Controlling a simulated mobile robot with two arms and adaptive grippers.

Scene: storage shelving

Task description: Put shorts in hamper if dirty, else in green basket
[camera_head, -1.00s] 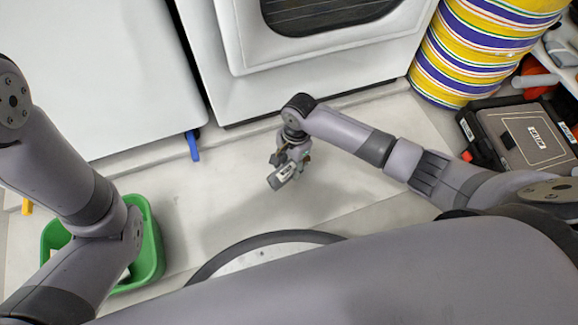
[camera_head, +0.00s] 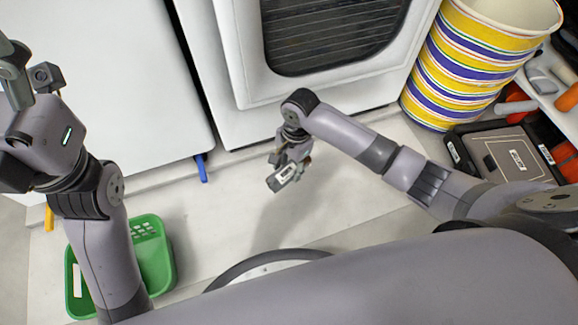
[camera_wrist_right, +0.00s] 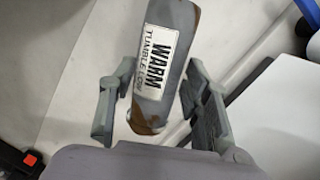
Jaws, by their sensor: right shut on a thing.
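My right gripper (camera_head: 288,165) hangs low over the pale floor in the head view. In the right wrist view, its fingers are on both sides of a grey folded thing, seemingly the shorts (camera_wrist_right: 185,20), with a white "WARM TUMBLE LOW" label and brown stains near the lower end. The green basket (camera_head: 158,262) stands at lower left, partly hidden behind my left arm. A tall round bin with yellow, purple and white stripes, likely the hamper (camera_head: 450,75), stands at upper right with its top open. My left gripper (camera_head: 30,80) is raised at upper left, its jaw state unclear.
A white appliance with a dark window (camera_head: 335,35) and a white cabinet (camera_head: 100,80) stand along the back. A dark toolbox (camera_head: 510,155) sits below the striped bin, beside a shelf with tools. A blue peg (camera_head: 202,168) sticks out by the cabinet. The middle floor is clear.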

